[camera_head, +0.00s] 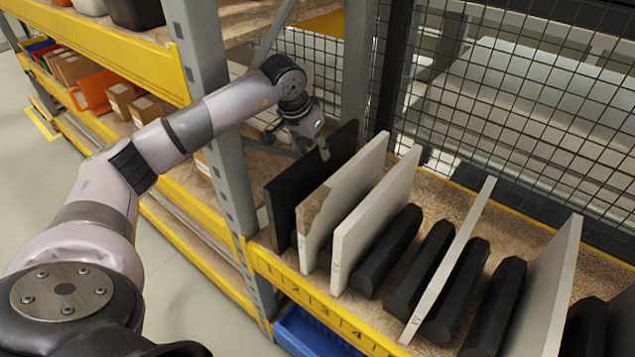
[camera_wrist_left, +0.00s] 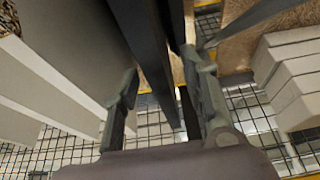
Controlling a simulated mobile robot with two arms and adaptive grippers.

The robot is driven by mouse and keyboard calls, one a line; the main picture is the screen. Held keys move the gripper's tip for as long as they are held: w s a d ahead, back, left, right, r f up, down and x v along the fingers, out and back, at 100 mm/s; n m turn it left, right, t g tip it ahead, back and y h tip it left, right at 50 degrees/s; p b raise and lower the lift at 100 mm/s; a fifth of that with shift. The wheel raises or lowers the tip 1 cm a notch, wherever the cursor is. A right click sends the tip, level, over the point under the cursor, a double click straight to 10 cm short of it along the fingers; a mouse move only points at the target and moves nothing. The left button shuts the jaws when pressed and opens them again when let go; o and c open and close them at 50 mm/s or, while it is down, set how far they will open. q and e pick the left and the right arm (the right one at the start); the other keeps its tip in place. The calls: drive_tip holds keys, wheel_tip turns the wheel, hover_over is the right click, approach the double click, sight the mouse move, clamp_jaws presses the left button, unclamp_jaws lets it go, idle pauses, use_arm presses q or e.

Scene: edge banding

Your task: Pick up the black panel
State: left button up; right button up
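The black panel (camera_head: 288,198) stands upright at the left end of a row of panels on the shelf, next to the steel upright. My left gripper (camera_head: 313,145) is at its top edge, towards its far end. In the left wrist view, the black panel (camera_wrist_left: 150,45) runs between the two spread fingers of my left gripper (camera_wrist_left: 160,66). A gap shows between the left finger and the panel; contact on the right side is unclear. My right gripper is not in view.
White panels (camera_head: 375,215) stand just right of the black panel, with black dividers (camera_head: 388,252) between them. A steel upright (camera_head: 212,100) is close on the left, and wire mesh (camera_head: 530,120) closes the back. A blue bin (camera_head: 310,335) is below the shelf front.

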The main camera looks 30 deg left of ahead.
sight(321, 159)
use_arm(q)
drive_tip(key=shift+f, duration=0.2)
drive_tip(key=shift+w+d+f+p, duration=0.1)
drive_tip(key=shift+f+p, duration=0.15)
drive_tip(key=shift+p, duration=0.1)
drive_tip(key=p+x, duration=0.1)
drive_tip(key=x, duration=0.2)
drive_tip(key=shift+w+d+f+p, duration=0.1)
drive_tip(key=shift+w+f+p, duration=0.15)
drive_tip(key=shift+p, duration=0.15)
drive_tip(key=shift+w+f, duration=0.15)
drive_tip(key=shift+f, duration=0.3)
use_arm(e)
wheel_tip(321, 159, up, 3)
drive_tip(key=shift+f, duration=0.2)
use_arm(q)
clamp_jaws()
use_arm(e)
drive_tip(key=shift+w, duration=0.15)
